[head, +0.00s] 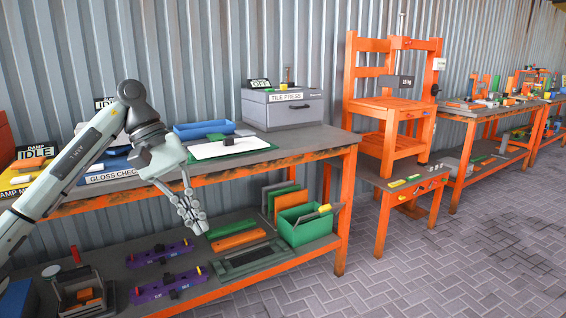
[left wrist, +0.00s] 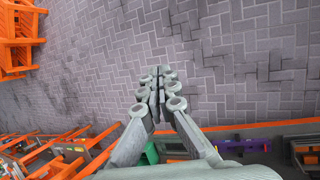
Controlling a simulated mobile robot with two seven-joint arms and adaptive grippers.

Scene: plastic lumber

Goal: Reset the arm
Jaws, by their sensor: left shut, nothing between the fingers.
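My left arm (head: 75,165) comes in from the left in the head view, bent at the elbow with its forearm pointing down. My left gripper (head: 199,227) hangs in front of the bench edge, shut and empty. In the left wrist view the closed fingers (left wrist: 158,85) meet above the paved floor, with nothing between them. My right gripper is not in view.
An orange-framed bench (head: 330,151) holds a grey tile press (head: 283,108), a blue tray (head: 203,130) and a white board (head: 222,147). Its lower shelf carries purple fixtures (head: 163,253) and a green bin (head: 304,226). An orange stand (head: 392,141) is right. The floor (head: 440,270) is clear.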

